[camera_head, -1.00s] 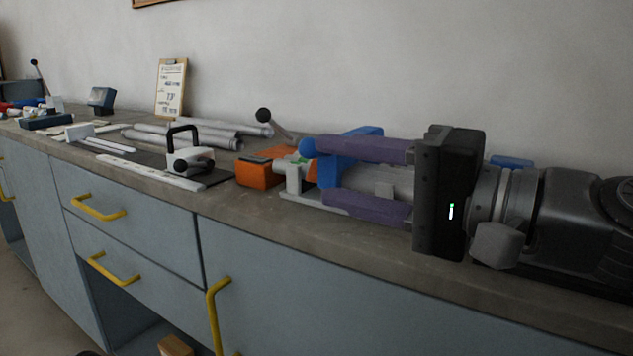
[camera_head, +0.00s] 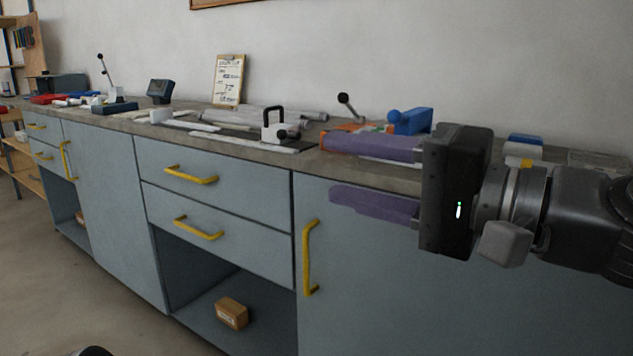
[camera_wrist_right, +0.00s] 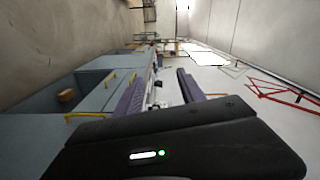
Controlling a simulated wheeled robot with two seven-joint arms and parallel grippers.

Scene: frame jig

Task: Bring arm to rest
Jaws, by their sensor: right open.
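My right gripper (camera_head: 375,174) reaches in from the right in the head view, in front of the workbench. Its two purple fingers are apart with nothing between them. The upper finger overlaps the worktop's front edge in the picture, and the lower one is in front of the cabinet face. In the right wrist view the open fingers (camera_wrist_right: 158,92) point away along the bench. My left gripper is not in view.
The grey worktop (camera_head: 345,166) holds a white clamp with a black handle (camera_head: 275,127), grey tubes (camera_head: 270,114), a blue block (camera_head: 412,121) and a clipboard (camera_head: 228,80). Yellow handles (camera_head: 309,258) stick out from the cabinet front. Open floor (camera_head: 60,290) lies at the left.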

